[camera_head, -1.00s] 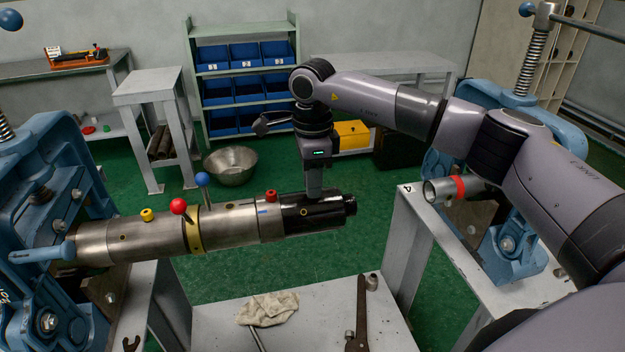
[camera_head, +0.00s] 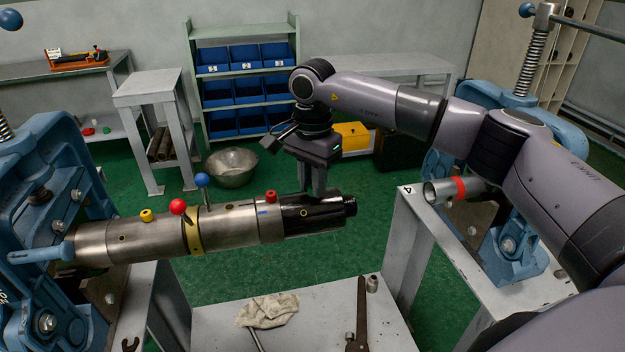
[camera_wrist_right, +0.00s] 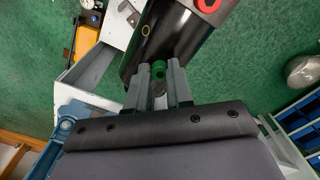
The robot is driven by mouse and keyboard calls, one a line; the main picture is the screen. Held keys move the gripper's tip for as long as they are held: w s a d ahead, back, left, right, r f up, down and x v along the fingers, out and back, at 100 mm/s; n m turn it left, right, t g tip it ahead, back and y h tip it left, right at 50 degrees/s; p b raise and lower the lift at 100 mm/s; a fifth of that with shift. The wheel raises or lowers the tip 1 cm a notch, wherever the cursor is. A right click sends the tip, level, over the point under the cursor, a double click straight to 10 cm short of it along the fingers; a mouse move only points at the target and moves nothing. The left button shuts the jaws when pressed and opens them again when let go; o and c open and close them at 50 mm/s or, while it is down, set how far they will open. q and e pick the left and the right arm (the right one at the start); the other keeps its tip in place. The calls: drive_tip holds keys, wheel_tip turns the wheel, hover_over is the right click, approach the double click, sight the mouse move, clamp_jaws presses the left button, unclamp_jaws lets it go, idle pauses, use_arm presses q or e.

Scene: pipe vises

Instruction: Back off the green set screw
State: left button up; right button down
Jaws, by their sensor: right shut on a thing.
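The green set screw (camera_wrist_right: 158,68) stands at the edge of the black end (camera_wrist_right: 158,35) of the pipe assembly in the right wrist view. My right gripper (camera_wrist_right: 159,82) is shut on it, with one finger on each side. In the head view my right gripper (camera_head: 319,188) points down onto the top of the black end (camera_head: 322,219), and the screw is hidden there. The steel pipe assembly (camera_head: 235,226) lies level, with its left end at the blue vise (camera_head: 50,190). My left gripper is not in view.
A red knob (camera_head: 271,196), a blue ball lever (camera_head: 202,180), a red ball lever (camera_head: 178,206) and a yellow knob (camera_head: 147,215) stick up from the pipe. Below is a grey bench with a rag (camera_head: 268,310) and a wrench (camera_head: 361,315). Another blue vise (camera_head: 515,250) stands right.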

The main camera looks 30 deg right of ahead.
drive_tip(key=shift+s+f+n, duration=0.15)
drive_tip(key=shift+f+n, duration=0.15)
drive_tip(key=shift+f, duration=0.05)
drive_tip(key=c, duration=1)
unclamp_jaws()
drive_tip(key=shift+r, duration=0.1)
drive_tip(key=shift+w+r, duration=0.2)
drive_tip(key=shift+r, duration=0.3)
wheel_tip(320, 180, up, 6)
drive_tip(key=shift+r+b, duration=0.1)
drive_tip(key=shift+b, duration=0.3)
drive_tip(key=shift+s, duration=0.1)
